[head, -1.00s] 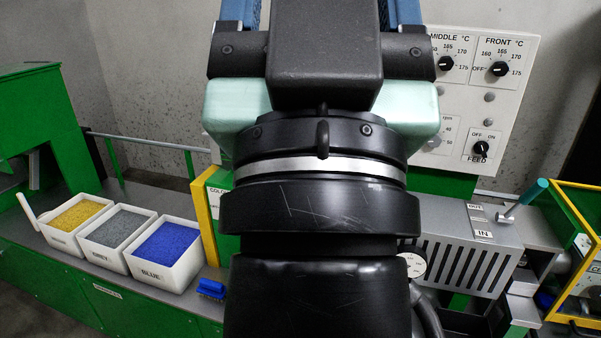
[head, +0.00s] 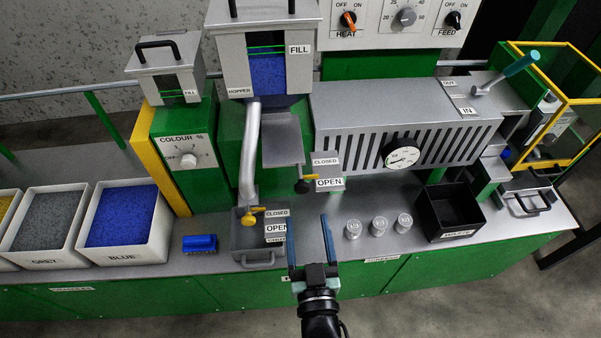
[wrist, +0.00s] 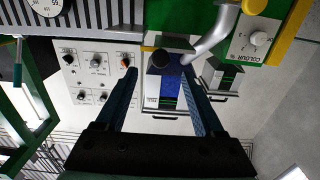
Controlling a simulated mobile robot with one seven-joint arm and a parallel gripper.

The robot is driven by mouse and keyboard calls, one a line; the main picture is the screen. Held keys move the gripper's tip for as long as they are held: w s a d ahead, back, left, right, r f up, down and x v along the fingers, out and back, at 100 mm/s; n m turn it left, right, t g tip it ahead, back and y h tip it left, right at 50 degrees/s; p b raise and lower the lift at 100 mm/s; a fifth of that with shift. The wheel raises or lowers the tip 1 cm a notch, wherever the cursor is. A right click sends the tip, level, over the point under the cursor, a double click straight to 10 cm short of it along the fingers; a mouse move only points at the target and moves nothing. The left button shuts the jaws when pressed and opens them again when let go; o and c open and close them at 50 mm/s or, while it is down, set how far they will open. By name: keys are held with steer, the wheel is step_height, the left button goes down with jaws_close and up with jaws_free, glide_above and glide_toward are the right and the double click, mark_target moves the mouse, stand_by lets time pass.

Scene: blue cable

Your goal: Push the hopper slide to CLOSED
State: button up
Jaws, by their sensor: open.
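The hopper (head: 262,62) holds blue granules behind its FILL window. Below it is the grey hopper slide (head: 283,150), with a black knob (head: 302,186) at its front end. The knob is beside the OPEN label (head: 329,183), nearer than the CLOSED label (head: 325,161). My gripper (head: 308,218) is open and empty, with blue fingers apart, in front of and below the knob in the head view. In the wrist view, a dark round knob (wrist: 160,60) appears between the fingertips (wrist: 159,71). Contact is not visible.
A curved pipe (head: 250,150) and a lower yellow knob (head: 248,219) with its own OPEN/CLOSED labels are to the left. Several small jars (head: 379,226) and a black bin (head: 455,213) are to the right. The slotted barrel cover (head: 405,125) is right of the slide.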

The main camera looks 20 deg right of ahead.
mark_target(300, 176)
steer(key=x, duration=1.2)
steer(key=shift+w, duration=0.3)
jaws_close()
stand_by(0.9)
